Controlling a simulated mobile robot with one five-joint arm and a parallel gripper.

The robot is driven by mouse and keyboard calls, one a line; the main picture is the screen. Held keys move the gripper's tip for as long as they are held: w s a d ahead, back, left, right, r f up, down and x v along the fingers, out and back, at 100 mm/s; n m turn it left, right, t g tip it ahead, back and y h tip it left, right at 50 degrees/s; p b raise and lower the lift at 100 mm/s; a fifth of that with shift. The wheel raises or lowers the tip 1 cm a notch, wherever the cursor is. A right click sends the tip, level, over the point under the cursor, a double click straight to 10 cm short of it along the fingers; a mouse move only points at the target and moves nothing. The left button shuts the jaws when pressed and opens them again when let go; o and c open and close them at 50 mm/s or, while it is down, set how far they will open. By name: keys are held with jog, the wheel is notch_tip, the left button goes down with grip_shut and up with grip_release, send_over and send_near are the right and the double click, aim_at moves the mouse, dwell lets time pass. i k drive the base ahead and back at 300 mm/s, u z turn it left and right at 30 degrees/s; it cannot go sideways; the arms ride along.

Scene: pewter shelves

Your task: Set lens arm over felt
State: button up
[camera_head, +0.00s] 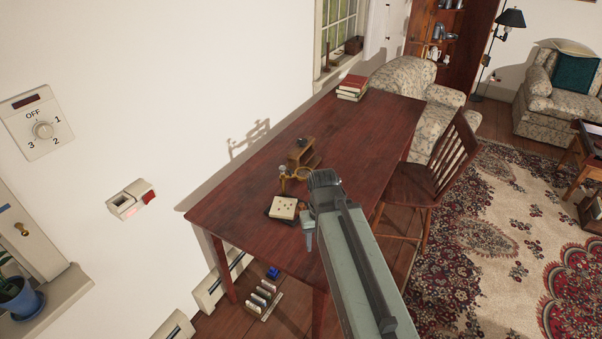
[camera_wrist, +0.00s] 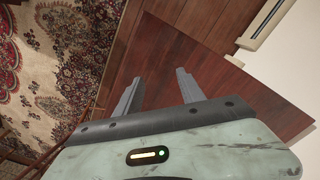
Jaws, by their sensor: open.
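A small brass stand (camera_head: 283,178) with a ring-shaped lens arm (camera_head: 303,173) stands on the dark red wooden table (camera_head: 330,130). The ring points to the right, away from a cream square pad with dark dots (camera_head: 284,208), which lies on a dark base in front of the stand. I cannot tell whether this pad is the felt. My gripper (camera_head: 308,238) is just right of the pad and nearer the camera. In the wrist view its two fingers (camera_wrist: 158,77) are apart, with nothing between them. The lens arm and pad do not show there.
A small wooden stepped box (camera_head: 303,154) stands just behind the lens. A wooden chair (camera_head: 432,170) stands at the right side. The wall (camera_head: 220,70) runs along the left.

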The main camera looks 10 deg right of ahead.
aim_at(291, 171)
jog(key=u, duration=1.35)
jog(key=i, duration=0.45)
jog(key=u, duration=0.3)
